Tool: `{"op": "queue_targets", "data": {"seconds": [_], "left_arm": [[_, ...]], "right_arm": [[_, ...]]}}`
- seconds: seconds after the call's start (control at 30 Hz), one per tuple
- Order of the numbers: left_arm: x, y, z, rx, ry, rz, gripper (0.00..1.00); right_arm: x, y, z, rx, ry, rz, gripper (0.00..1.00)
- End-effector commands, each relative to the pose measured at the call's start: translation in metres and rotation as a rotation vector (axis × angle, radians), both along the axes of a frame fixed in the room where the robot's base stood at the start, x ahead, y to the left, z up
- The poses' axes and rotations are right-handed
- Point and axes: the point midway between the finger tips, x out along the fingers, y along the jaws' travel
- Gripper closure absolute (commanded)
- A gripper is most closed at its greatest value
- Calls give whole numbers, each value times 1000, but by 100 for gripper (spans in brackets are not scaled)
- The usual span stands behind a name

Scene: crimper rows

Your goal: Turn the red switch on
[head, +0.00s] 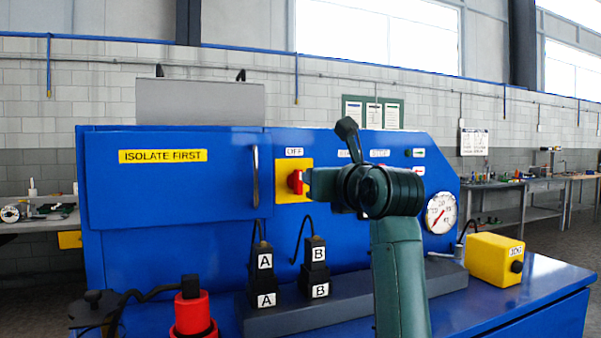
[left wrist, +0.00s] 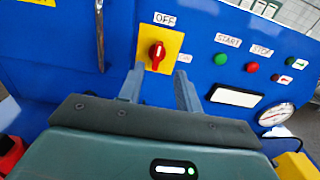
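The red switch (head: 295,181) sits on a yellow plate (head: 281,190) on the blue machine's front, under an "OFF" label. In the left wrist view the red switch (left wrist: 157,52) has its handle roughly upright, towards "OFF"; an "ON" label (left wrist: 185,58) is partly visible at the plate's right. My left gripper (head: 309,183) is close in front of the switch and hides part of the plate in the head view. In the left wrist view my left gripper (left wrist: 160,74) is open, its fingers apart just below and either side of the switch. Contact cannot be told. My right gripper is not in view.
A vertical handle (head: 256,176) stands left of the switch. Blocks marked A (head: 265,262) and B (head: 315,254), a red cylinder (head: 193,315) and a yellow box (head: 495,259) are on the ledge below. Green (left wrist: 220,59) and red (left wrist: 252,67) buttons lie to the right.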

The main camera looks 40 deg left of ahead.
Motion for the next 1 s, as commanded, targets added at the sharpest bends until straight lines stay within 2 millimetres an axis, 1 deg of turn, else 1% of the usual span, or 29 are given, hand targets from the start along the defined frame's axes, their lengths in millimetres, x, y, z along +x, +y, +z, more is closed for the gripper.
{"op": "queue_targets", "data": {"seconds": [0.03,0.23,0.4,0.5,0.7,0.93,1.0], "left_arm": [[4,11,3,2,2,6,65],[24,50,3,2,2,7,65],[38,76,2,2,2,5,65],[43,85,2,5,2,4,65],[48,93,1,2,0,3,65],[48,93,0,2,0,3,65],[48,93,0,3,1,3,71]], "right_arm": [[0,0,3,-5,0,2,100],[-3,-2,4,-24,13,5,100],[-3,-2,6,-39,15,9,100],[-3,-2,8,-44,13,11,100],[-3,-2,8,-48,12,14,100],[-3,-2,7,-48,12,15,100],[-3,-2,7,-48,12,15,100]]}}
